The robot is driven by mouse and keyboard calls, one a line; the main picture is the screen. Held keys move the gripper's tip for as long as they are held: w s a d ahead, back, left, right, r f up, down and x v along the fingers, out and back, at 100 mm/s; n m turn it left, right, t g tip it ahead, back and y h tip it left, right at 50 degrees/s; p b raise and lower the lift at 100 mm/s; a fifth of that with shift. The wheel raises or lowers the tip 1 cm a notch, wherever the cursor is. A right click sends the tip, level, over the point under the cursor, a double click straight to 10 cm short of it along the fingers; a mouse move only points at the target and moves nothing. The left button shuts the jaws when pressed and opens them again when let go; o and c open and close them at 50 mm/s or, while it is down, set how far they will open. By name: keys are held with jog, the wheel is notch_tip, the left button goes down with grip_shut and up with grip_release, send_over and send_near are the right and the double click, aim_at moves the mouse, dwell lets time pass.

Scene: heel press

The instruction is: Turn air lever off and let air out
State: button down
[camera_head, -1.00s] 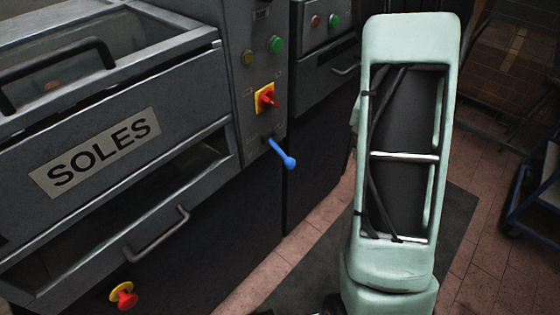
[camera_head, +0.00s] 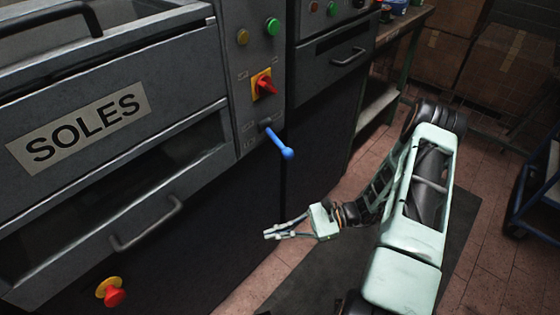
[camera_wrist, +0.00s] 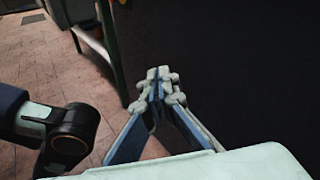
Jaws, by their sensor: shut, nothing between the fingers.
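The air lever (camera_head: 280,144) is a blue rod with a round knob, on the machine's front panel below a red and yellow rotary switch. It points down and to the right in the head view. My gripper (camera_head: 270,234) is below the lever and slightly left of it in that picture, apart from it, in front of the dark lower machine side. The wrist view shows my gripper (camera_wrist: 158,74) with its fingers together and nothing between them. The lever is not in the wrist view.
The machine has a SOLES drawer (camera_head: 80,130), a handle (camera_head: 147,225) and a red emergency button (camera_head: 111,292). The rotary switch (camera_head: 263,84) and a green button (camera_head: 273,27) are above the lever. A blue cart (camera_head: 540,195) stands at the right. A workbench (camera_head: 405,35) stands behind.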

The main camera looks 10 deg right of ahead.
aim_at(278, 142)
jog(key=w+d+r+m+t+h+b, duration=0.1)
jog(key=w+d+r+m+t, duration=0.2)
jog(key=m+t, duration=0.5)
jog(key=w+d+r+m+t+b, duration=0.2)
jog(key=w+m+t, duration=0.3)
jog(key=t, duration=0.9)
jog(key=d+r+m, duration=0.1)
jog(key=m, duration=0.2)
jog(key=shift+d+r+m+h, duration=0.3)
jog(key=shift+d+h, duration=0.1)
jog(key=shift+w, duration=0.1)
jog(key=w+a+r+b, duration=0.2)
jog(key=w+r, duration=0.3)
jog(key=r, duration=0.5)
jog(key=shift+r, duration=0.15)
jog(key=shift+r+p, duration=0.1)
jog(key=shift+p, duration=0.2)
